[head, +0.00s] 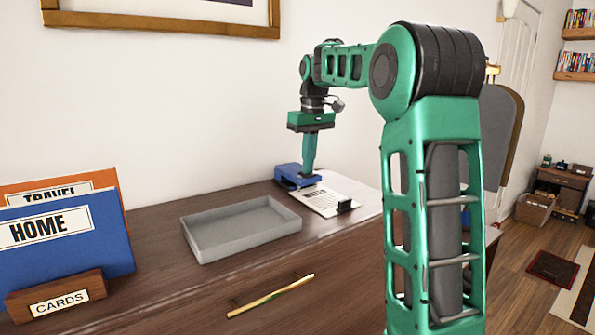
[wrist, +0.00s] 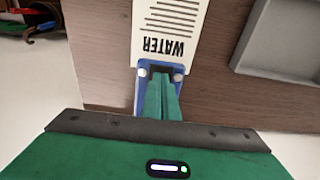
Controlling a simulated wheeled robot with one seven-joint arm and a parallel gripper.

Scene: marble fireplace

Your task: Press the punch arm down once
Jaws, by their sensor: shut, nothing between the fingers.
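The blue hole punch (head: 286,174) stands on the wooden desk or cabinet top, toward the back right. It also shows in the wrist view (wrist: 145,72), mostly hidden behind my fingers. My gripper (head: 307,174) points down with its green fingers together and empty. Its tips are over or at the punch; I cannot tell if they touch it. In the wrist view the fingers (wrist: 165,78) overlap the punch's blue body. A white printed sheet (head: 322,202) headed "WATER" lies against the punch, and it fills the top middle of the wrist view (wrist: 165,25).
A grey empty tray (head: 206,245) lies left of the punch. Blue and orange folders (head: 65,263) stand in a wooden "CARDS" holder (head: 60,297) at the far left. A small black object (head: 347,206) sits at the sheet's near edge. The wall is close behind.

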